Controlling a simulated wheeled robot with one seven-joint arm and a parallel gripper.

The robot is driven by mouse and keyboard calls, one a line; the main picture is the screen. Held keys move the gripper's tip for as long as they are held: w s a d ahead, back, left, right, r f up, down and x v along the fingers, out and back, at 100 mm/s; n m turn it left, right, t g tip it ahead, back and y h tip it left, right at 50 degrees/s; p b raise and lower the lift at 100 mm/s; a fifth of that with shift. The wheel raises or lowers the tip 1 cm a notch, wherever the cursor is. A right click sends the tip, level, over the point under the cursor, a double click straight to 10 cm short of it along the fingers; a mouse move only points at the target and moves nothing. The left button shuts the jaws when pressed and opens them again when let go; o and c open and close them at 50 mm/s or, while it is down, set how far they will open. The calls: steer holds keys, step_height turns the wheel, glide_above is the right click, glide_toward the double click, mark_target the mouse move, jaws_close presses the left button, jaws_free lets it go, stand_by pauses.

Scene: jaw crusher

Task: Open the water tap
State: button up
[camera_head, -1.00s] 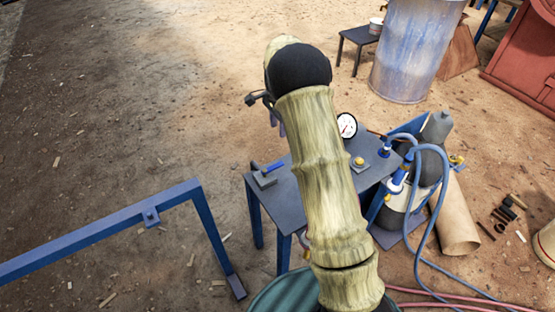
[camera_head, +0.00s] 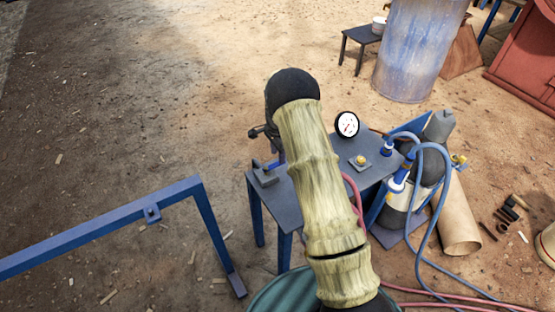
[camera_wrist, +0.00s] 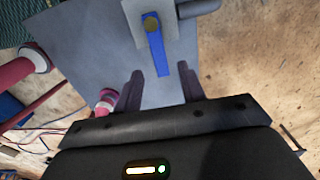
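The water tap is a grey block with a blue lever (camera_wrist: 157,45) turning on a round brass-coloured pivot, with a grey pipe at its side. The lever's free end points down toward the gap between the fingertips. I see nothing held. In the head view, my arm hides the fingers.
A pressure gauge (camera_head: 347,124) and a small yellow-knobbed fitting (camera_head: 360,161) stand on the table. Blue hoses (camera_head: 420,215) and a gas cylinder (camera_head: 438,128) are at its right. A blue frame (camera_head: 110,225) stands at the left.

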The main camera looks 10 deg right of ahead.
mark_target(277, 163)
steer(key=shift+f, duration=1.85)
steer(key=shift+c, duration=0.2)
jaws_close()
steer(key=shift+a, duration=0.15)
